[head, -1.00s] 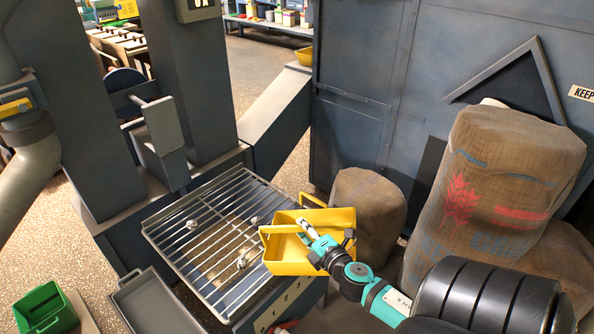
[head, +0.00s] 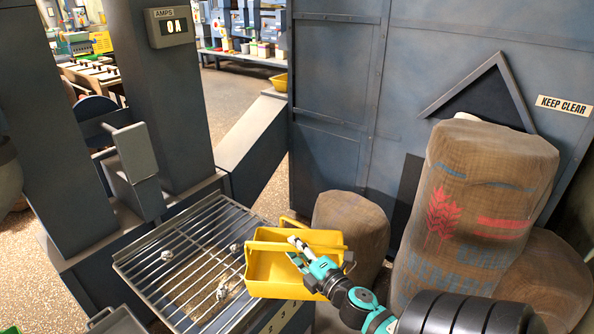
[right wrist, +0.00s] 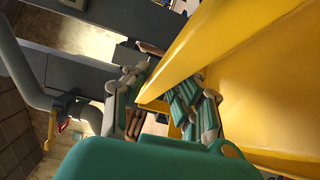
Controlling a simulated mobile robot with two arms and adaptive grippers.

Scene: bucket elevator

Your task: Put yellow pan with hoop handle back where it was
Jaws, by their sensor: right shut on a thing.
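The yellow pan with hoop handle (head: 262,283) is held up at the right end of the metal grate (head: 150,246), its hoop rising at the back. My right gripper (head: 303,262) is shut on the pan at its right side. In the right wrist view the yellow pan (right wrist: 235,45) fills the right part, and its edge lies between the fingers of my right gripper (right wrist: 165,105). My left gripper is out of view.
Burlap sacks (head: 470,215) stand at the right, and a smaller sack (head: 350,225) is just behind the pan. A second yellow container (head: 281,82) sits on a ledge farther back. A grey tray (head: 115,322) is at the lower left. Several small metal pieces lie on the grate.

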